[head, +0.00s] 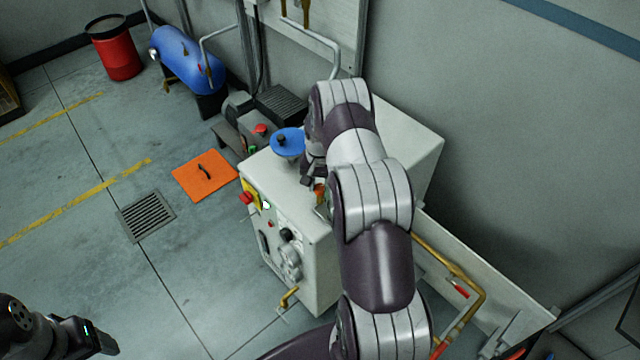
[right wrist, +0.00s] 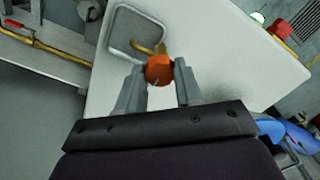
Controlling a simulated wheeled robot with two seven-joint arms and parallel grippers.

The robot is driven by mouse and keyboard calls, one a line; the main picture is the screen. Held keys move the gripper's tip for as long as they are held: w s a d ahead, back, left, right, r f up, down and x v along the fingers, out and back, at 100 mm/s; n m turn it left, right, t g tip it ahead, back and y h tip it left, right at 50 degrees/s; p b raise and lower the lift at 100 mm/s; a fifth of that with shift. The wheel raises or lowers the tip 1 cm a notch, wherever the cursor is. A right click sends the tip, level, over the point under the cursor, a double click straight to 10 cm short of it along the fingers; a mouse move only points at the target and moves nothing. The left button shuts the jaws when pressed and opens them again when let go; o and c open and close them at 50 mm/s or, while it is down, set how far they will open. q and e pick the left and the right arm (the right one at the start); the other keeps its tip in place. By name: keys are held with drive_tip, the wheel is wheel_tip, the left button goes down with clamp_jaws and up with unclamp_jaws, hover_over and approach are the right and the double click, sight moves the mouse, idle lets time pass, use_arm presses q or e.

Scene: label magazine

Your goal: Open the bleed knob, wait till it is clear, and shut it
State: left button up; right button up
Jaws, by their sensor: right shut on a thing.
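The bleed knob appears to be the small orange knob (right wrist: 158,71) on a brass stem at the white cabinet top, beside a bent grey tube. In the right wrist view my right gripper (right wrist: 160,80) has its two fingers on either side of the knob, shut on it. In the head view the knob (head: 319,190) shows only partly beside my right gripper (head: 314,180), which my right arm largely hides. My left gripper (head: 92,338) is at the lower left, away from the cabinet; its finger opening is not clear.
Brass pipes (head: 465,285) run at the right. An orange plate (head: 205,175) and a floor grate (head: 146,215) lie left.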

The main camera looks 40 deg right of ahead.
sight(320, 186)
drive_tip(key=shift+w+r, duration=0.1)
drive_tip(key=o, duration=1)
drive_tip(key=shift+o, duration=0.2)
wheel_tip(320, 186, up, 13)
drive_tip(key=b, duration=0.1)
drive_tip(key=shift+f, duration=0.2)
drive_tip(key=s+a+r+n, duration=0.2)
drive_tip(key=s+a+n, duration=0.2)
drive_tip(key=s+a, duration=0.5)
drive_tip(key=s+a+r+n+t, duration=0.1)
drive_tip(key=s+a+r+n, duration=0.2)
drive_tip(key=s+a, duration=0.6)
drive_tip(key=a+n, duration=0.2)
drive_tip(key=a, duration=0.2)
drive_tip(key=shift+s+r+n, duration=0.15)
drive_tip(key=shift+r+n, duration=0.05)
drive_tip(key=shift+n, duration=0.1)
